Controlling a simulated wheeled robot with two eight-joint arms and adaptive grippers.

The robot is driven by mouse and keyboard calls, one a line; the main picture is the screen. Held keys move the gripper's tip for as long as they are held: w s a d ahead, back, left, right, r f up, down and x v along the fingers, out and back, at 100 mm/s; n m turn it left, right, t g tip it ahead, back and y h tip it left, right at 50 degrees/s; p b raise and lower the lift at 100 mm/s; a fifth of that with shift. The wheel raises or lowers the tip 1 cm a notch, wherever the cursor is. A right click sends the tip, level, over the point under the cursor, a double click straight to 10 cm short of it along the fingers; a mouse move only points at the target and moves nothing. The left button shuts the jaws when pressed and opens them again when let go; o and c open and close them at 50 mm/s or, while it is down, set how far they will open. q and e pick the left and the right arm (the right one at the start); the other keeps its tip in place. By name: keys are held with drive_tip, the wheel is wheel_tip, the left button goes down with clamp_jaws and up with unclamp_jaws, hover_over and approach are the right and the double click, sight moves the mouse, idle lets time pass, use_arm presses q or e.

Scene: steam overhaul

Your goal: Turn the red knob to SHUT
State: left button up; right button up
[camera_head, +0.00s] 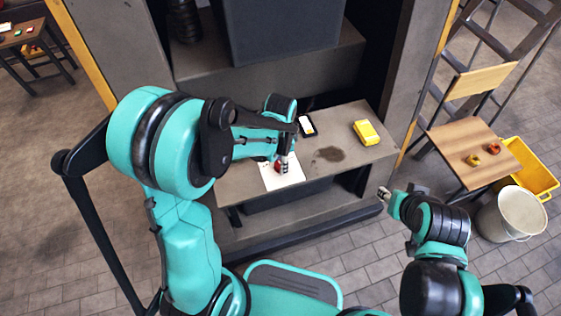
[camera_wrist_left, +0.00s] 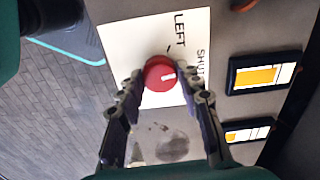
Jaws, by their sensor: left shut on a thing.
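The red knob (camera_wrist_left: 160,74) sits on a white plate (camera_wrist_left: 118,38) in the left wrist view. The plate bears the words LEFT and SHUT, and SHUT is partly cut by the plate's edge region. A white mark on the knob points toward the right of that view, on the SHUT side. My left gripper (camera_wrist_left: 160,92) is shut on the knob, one finger on each side. In the head view the left gripper (camera_head: 283,163) reaches down over the plate (camera_head: 278,184), and the knob shows only in part. My right gripper (camera_head: 384,193) is held off the bench's right front, with nothing visible in it.
The bench (camera_head: 345,128) also holds a dark-framed gauge (camera_head: 307,126), a yellow box (camera_head: 366,132) and a dark stain. At the right stand a wooden chair (camera_head: 463,150) with two small objects, a white bucket (camera_head: 508,216) and a yellow crate (camera_head: 532,170).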

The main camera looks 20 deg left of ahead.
use_arm(q)
drive_tip(key=shift+m, duration=0.6)
drive_tip(key=o, duration=1.2)
drive_tip(key=shift+c, duration=0.2)
drive_tip(key=shift+r, duration=0.1)
wheel_tip(320, 180, up, 12)
